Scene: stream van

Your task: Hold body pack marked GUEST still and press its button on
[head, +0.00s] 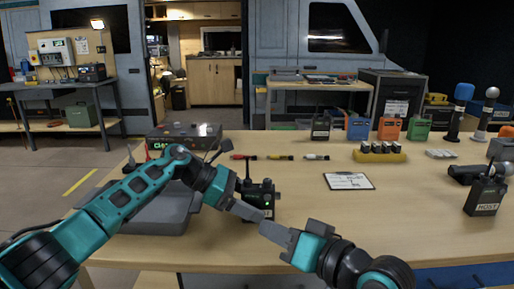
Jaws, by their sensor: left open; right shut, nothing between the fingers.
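A black body pack (263,192) with a short antenna stands on the table near the middle. A small green light shows on its face. My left gripper (247,211) is open at the front of this pack and covers part of its lower face, so I cannot read a label there. I cannot tell if its fingers touch the pack. My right gripper (272,232) is shut and empty, just in front of and below the pack, with its fingertips close to the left gripper's. Another body pack (486,196), marked HOST, stands at the right.
A white card (348,181) lies right of the pack. A yellow holder (379,155), coloured packs (389,128) and microphones (461,109) stand farther back. A dark console (184,132) is behind my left arm. The table between the pack and card is clear.

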